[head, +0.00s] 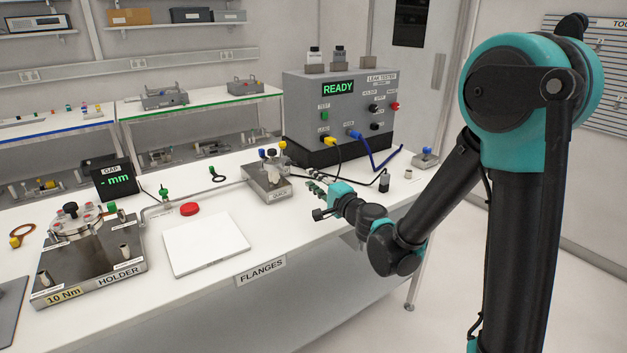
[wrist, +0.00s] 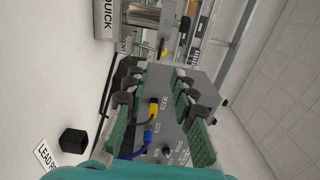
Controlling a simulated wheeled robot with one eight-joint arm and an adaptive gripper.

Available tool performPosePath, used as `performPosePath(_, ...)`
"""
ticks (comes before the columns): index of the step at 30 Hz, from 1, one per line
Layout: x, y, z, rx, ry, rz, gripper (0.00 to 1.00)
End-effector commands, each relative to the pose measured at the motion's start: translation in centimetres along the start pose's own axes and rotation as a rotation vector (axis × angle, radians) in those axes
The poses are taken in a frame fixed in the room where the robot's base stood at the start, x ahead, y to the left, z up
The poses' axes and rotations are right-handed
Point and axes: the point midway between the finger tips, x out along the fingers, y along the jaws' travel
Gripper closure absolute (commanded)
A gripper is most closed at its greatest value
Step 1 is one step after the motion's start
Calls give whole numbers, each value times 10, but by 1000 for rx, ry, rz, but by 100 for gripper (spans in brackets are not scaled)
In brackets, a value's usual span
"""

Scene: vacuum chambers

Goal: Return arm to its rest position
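My gripper (head: 315,183) hangs over the right part of the white bench, in front of the leak tester, with my arm reaching in from the right. In the wrist view my gripper (wrist: 157,105) has its green-padded fingers spread apart, with nothing between them. Through the gap the grey leak tester (wrist: 174,140) shows, with its yellow and blue plugs. It stands upright in the head view (head: 355,108), with a green READY display.
The grey QUICK unit (head: 267,182) stands just left of my gripper. A black block (head: 384,181) with a cable stands to the right. Open floor shows right of the bench.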

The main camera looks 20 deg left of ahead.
Motion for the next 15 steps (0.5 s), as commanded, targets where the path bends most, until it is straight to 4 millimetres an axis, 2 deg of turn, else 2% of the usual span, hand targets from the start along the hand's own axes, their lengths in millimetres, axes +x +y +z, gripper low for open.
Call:
performPosePath(4, -8, -2, -6, -49, -6, 13, 74)
performPosePath(8, -38, -2, -20, -209, -34, 74, 74)
performPosePath(11, -74, 11, -35, -378, -70, 176, 74)
performPosePath(15, -138, 46, -59, -588, -121, 383, 74)
